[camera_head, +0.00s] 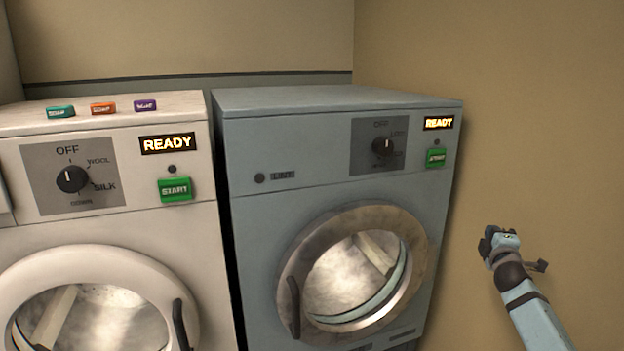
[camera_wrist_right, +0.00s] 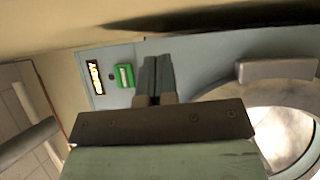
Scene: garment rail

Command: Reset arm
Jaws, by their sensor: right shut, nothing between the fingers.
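My right gripper (camera_head: 488,240) is in front of the tan wall, to the right of the blue-grey machine and apart from it in the head view. In the right wrist view its two fingers (camera_wrist_right: 155,78) are pressed together with nothing between them. Behind the fingers, the wrist view shows the blue-grey machine's front with a green START button (camera_wrist_right: 123,76) and a lit READY display (camera_wrist_right: 94,77). My left gripper is in neither view.
A white machine (camera_head: 120,226) stands left of the blue-grey machine (camera_head: 262,215). Both round doors look closed, and both displays read READY. Teal (camera_head: 60,112), orange (camera_head: 103,108) and purple (camera_head: 145,105) blocks lie on the white machine. The tan wall (camera_head: 540,120) is at the right.

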